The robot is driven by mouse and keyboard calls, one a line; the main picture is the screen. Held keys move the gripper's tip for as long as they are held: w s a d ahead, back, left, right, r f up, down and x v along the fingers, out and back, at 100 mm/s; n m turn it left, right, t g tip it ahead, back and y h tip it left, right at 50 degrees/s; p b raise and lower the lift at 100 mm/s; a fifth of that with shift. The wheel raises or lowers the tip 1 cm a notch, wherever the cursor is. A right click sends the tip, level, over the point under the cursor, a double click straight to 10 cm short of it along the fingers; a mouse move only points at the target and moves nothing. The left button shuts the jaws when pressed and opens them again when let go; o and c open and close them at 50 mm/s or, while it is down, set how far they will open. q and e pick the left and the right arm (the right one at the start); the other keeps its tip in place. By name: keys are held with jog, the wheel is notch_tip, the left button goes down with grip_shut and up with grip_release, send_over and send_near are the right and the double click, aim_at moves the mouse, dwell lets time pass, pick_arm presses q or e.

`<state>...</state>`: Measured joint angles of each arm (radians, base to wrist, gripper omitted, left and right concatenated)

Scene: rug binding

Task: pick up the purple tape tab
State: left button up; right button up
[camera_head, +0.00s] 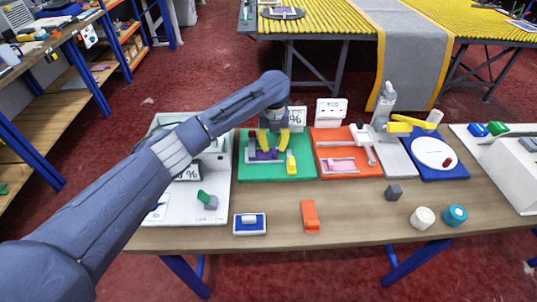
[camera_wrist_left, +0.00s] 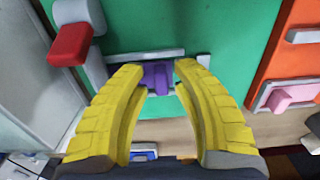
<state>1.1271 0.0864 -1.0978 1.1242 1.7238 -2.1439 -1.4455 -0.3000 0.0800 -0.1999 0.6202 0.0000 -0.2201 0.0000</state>
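The purple tape tab (camera_wrist_left: 156,78) is small and sits at a pale strip on the green board; in the head view purple (camera_head: 264,155) shows just below my left gripper. My left gripper (camera_head: 273,139) has curved yellow fingers and points down over the green board. In the left wrist view the fingers (camera_wrist_left: 160,72) are open, with the tab showing in the gap between their tips. The fingers do not close on it; I cannot tell the height left between tips and tab. My right gripper is not in view.
The green board (camera_head: 247,170) also carries a yellow block (camera_head: 291,163) and a red-ended lever (camera_wrist_left: 72,45) close to the left finger. An orange board (camera_head: 330,137) with a pink piece (camera_head: 340,165) adjoins on the right. The table front holds loose small items.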

pick_arm(q)
jog(key=shift+f, duration=1)
jog(key=shift+o, duration=0.4)
grip_shut()
